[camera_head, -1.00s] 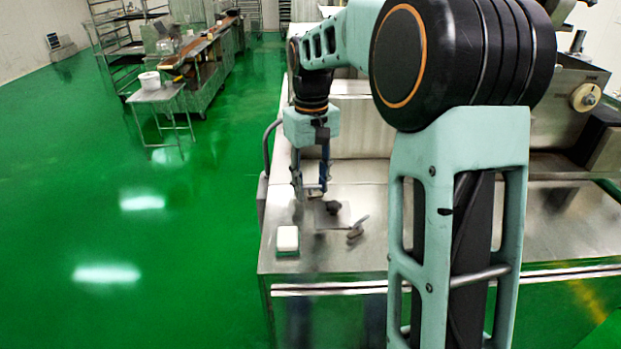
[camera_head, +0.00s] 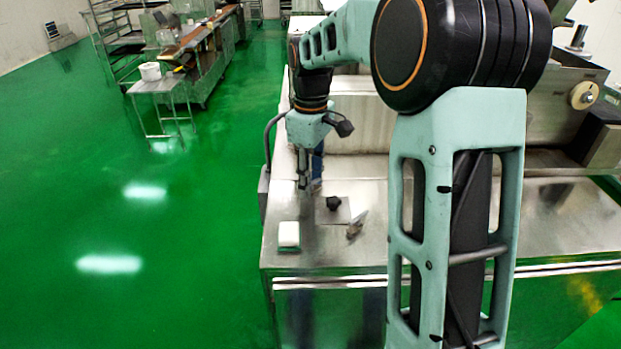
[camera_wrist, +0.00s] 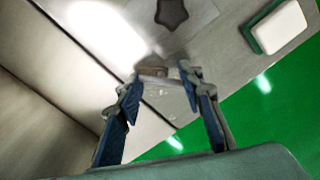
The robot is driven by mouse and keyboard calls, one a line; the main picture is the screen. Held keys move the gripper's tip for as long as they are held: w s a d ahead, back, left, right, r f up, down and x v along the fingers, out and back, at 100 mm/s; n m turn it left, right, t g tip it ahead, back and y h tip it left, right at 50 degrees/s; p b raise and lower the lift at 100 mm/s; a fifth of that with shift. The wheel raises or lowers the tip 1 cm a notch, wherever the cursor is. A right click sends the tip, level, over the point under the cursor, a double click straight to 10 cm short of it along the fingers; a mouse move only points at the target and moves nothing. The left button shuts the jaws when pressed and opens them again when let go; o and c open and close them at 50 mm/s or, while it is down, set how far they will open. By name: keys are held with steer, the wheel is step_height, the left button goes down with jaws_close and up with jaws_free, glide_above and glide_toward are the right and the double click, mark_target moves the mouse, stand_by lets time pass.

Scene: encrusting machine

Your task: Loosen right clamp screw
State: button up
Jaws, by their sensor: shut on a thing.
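My gripper (camera_head: 304,186) points down over the left end of the steel machine top. In the wrist view my gripper (camera_wrist: 160,84) has its two blue-padded fingers closed across a small pale, bar-like piece (camera_wrist: 160,82). It appears to be the clamp screw, but its shape is mostly hidden by the fingertips. A dark star-shaped knob (camera_head: 333,203) sits on a flat metal plate (camera_head: 345,214), in front and to the right of my gripper. The knob also shows at the top of the wrist view (camera_wrist: 172,12), apart from the fingers.
A white block with a green base (camera_head: 289,234) lies near the machine's front left corner. A small metal piece (camera_head: 356,225) lies right of the plate. Open green floor (camera_head: 110,220) lies left.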

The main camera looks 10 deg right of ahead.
steer(key=shift+w+d, duration=0.15)
steer(key=shift+d, duration=0.05)
steer(key=o, duration=0.9)
steer(key=shift+d, duration=0.1)
steer(key=shift+o, duration=0.2)
steer(key=shift+r, duration=0.2)
step_height(320, 180, up, 12)
steer(key=shift+f, duration=0.15)
